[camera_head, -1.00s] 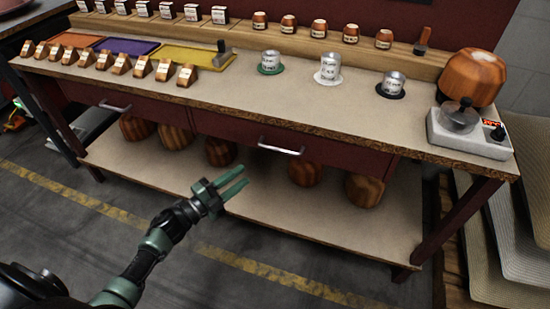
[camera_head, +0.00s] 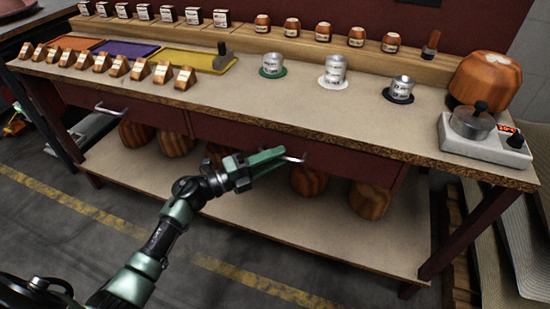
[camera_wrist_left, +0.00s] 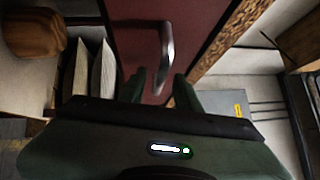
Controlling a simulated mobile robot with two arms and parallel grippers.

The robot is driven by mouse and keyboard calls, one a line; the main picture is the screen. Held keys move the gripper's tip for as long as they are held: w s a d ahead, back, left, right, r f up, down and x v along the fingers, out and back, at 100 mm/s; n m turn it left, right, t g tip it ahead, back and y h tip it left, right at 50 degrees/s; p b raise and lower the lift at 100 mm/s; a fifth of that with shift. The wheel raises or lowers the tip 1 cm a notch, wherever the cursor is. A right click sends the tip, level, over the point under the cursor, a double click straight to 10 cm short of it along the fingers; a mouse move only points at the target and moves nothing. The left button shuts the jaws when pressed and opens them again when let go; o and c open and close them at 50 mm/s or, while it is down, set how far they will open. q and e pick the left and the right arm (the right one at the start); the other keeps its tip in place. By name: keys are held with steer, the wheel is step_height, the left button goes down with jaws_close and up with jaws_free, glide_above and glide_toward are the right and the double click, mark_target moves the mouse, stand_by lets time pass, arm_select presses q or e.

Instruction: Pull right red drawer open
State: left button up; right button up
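The right red drawer (camera_head: 345,165) is under the tabletop and looks shut. Its metal bar handle (camera_head: 293,158) is partly hidden behind my left gripper. My left gripper (camera_head: 270,158) is at the handle, its fingers pointing toward the drawer front. In the left wrist view the handle (camera_wrist_left: 167,50) stands out from the red drawer front (camera_wrist_left: 190,25). There my left gripper's fingers (camera_wrist_left: 162,88) are apart, one on each side of the handle's near end. I cannot tell whether they touch it. My right gripper is not in view.
The left drawer's handle (camera_head: 112,109) is further left. Wooden hat blocks (camera_head: 309,180) stand on the lower shelf (camera_head: 290,225). The tabletop (camera_head: 305,105) above carries tins, trays, wooden blocks and a scale (camera_head: 485,140). The floor in front is clear.

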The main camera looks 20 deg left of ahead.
arm_select(q)
jaws_close()
stand_by(1.4)
